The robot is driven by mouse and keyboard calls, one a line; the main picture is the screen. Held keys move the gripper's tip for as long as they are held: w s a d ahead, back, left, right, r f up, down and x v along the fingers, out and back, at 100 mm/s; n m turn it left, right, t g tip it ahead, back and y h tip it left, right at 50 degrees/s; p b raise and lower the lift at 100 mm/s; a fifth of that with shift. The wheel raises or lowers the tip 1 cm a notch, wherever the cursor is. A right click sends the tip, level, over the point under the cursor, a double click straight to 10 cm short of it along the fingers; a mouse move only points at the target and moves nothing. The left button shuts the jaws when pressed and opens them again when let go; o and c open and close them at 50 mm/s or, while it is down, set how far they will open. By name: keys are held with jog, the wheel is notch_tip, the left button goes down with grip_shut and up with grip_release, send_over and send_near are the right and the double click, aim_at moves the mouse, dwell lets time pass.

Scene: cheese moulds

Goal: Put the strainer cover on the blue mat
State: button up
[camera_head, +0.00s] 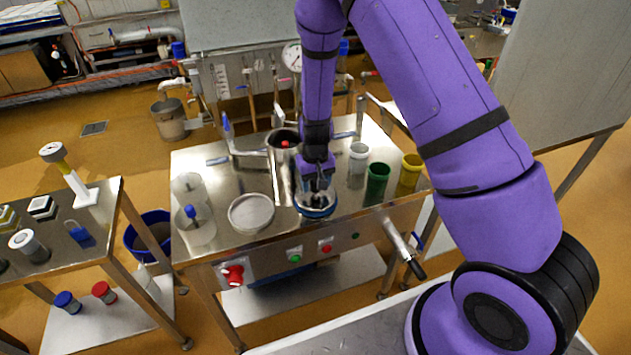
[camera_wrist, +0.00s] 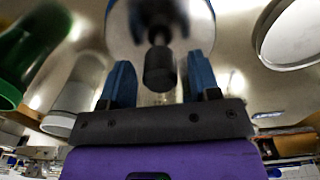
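The strainer cover (camera_wrist: 180,22) is a round, shiny disc with a black knob (camera_wrist: 159,68). In the wrist view the knob stands between the two blue fingers of my gripper (camera_wrist: 160,72), with a visible gap on each side. In the head view my gripper (camera_head: 318,187) points down over the cover, which it partly hides. A blue round edge (camera_head: 316,214) shows around the front of the cover; it looks like the blue mat under it, though most of that is hidden.
A pale round dish (camera_head: 251,213) lies to the left, near clear containers (camera_head: 196,228). A steel pot (camera_head: 283,160) stands behind left. White (camera_head: 358,158), green (camera_head: 377,183) and yellow (camera_head: 410,173) cups stand to the right. Control buttons (camera_head: 295,255) line the table's front.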

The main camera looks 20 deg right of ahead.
notch_tip(320, 180, up, 12)
jog(key=shift+r, duration=0.25)
dwell(0.6)
notch_tip(320, 180, up, 12)
jog(key=t+y, duration=0.1)
send_over(316, 181)
jog(key=s+d, duration=0.2)
jog(key=s, duration=0.2)
jog(key=s+d+r+t, duration=0.1)
jog(key=s+d+r, duration=0.1)
jog(key=s+r, duration=0.6)
jog(key=s+d+r+t, duration=0.1)
jog(key=s+r, duration=0.3)
jog(key=s, duration=0.5)
jog(key=s+d+r+t+h, duration=0.1)
jog(key=s+d+r+t, duration=0.1)
jog(key=s+r, duration=0.3)
jog(key=s, duration=0.4)
jog(key=shift+r, duration=0.3)
